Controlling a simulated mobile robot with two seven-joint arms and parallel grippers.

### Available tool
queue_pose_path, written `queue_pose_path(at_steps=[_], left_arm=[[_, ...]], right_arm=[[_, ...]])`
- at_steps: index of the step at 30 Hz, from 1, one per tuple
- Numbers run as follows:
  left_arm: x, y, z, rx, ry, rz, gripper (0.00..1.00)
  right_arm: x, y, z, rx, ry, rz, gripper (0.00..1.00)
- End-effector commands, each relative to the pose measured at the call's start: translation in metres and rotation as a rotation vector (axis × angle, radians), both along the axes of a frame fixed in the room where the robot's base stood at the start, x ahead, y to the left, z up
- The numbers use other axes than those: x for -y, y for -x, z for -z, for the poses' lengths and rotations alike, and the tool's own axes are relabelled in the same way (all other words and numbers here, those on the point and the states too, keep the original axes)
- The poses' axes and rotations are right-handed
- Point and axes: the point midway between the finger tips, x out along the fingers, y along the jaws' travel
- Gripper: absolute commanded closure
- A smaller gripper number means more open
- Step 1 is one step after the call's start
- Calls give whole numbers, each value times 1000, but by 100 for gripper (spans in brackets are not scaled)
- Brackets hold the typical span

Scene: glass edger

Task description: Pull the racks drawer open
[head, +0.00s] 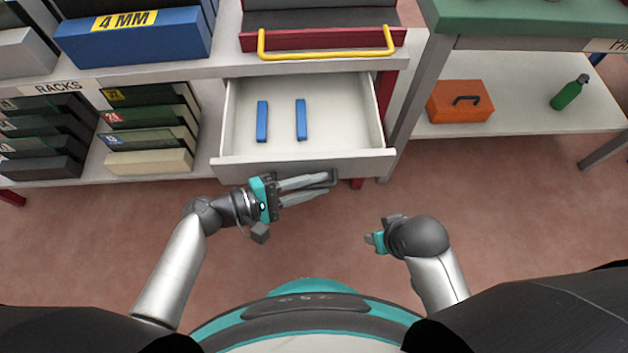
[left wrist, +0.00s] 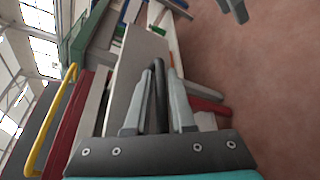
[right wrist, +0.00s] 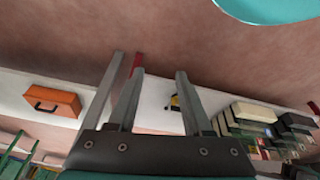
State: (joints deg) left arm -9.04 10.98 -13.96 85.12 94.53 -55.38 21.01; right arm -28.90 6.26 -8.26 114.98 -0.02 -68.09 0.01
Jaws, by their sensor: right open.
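A white drawer (head: 300,165) under the bench stands pulled out, its inside in view from above. Two blue bars (head: 262,121) (head: 301,119) lie apart in it. A dark handle (head: 332,176) is on its front; it also shows in the left wrist view (left wrist: 158,85). My left gripper (head: 327,184) is at the drawer front, its fingers closed on either side of the handle. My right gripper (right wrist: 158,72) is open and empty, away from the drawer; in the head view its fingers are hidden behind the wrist.
A shelf with a RACKS label (head: 58,88) and several dark racks (head: 150,112) is left of the drawer. A red tray with a yellow handle (head: 325,55) is above. The floor before the drawer is clear.

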Motion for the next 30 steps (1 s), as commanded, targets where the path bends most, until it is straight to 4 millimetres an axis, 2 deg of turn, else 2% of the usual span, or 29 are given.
queue_pose_path(at_steps=[17, 19, 23, 30], left_arm=[[-5, 2, -1, -2, -1, 1, 73], [-11, 4, -3, -3, -2, 0, 73], [-33, 12, -9, -3, -4, 0, 73], [-88, 32, -22, -3, -5, 0, 73]], right_arm=[[0, 0, -2, 1, -1, 0, 50], [0, 0, -1, 1, 0, 0, 50], [2, 8, 17, -33, 5, 1, 50], [4, 21, 40, -70, 11, -2, 50]])
